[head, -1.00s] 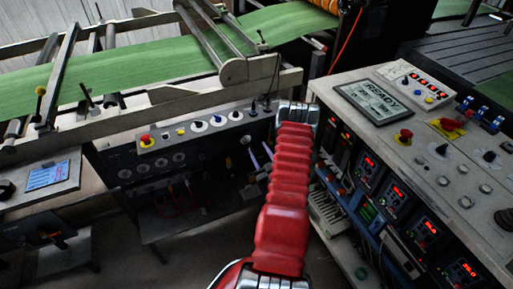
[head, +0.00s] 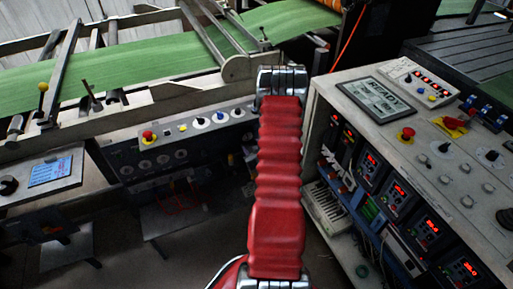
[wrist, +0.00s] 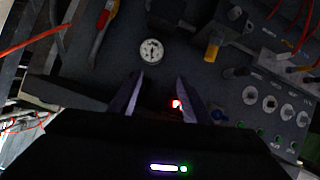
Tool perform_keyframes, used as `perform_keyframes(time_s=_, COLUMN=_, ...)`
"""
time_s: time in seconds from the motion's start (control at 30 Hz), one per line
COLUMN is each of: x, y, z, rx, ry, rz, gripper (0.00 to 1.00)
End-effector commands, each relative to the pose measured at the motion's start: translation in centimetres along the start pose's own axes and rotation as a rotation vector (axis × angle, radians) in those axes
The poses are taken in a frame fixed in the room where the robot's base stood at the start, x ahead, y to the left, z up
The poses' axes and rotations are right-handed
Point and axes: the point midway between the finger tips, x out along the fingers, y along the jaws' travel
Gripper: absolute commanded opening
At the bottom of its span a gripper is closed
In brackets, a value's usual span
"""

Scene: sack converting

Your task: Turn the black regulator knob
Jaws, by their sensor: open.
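In the wrist view a round white gauge (wrist: 151,51) sits on a dark panel, just beyond my fingertips. A dark rounded shape (wrist: 165,10) above the gauge, at the top edge, may be the black regulator knob; it is too dark to be sure. My gripper (wrist: 160,78) is open and empty, with its two fingers apart below the gauge and not seen touching anything. A red light (wrist: 176,104) shows beside the right finger. In the head view my red arm hides my gripper and the panel part behind it.
In the wrist view a red-and-yellow handled tool (wrist: 104,22) is at upper left, a yellow fitting (wrist: 213,47) at right, and a socket panel (wrist: 270,105) farther right. In the head view a control console (head: 425,140) stands close on the right, and a green web (head: 130,75) runs behind.

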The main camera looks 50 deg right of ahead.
Motion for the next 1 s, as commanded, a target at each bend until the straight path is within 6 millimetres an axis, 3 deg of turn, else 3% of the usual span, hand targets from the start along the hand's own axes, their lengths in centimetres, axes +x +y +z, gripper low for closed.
perform_keyframes(time_s=0.27, x=-2.5, y=-2.4, z=-1.4, rx=0.019, ry=-0.268, rz=-0.033, gripper=0.44)
perform_keyframes(time_s=0.47, x=-5.6, y=-4.7, z=-3.8, rx=0.026, ry=-0.418, rz=-0.052, gripper=0.44)
perform_keyframes(time_s=1.0, x=-14.5, y=-12.4, z=-15.8, rx=-0.024, ry=-0.511, rz=-0.115, gripper=0.44)
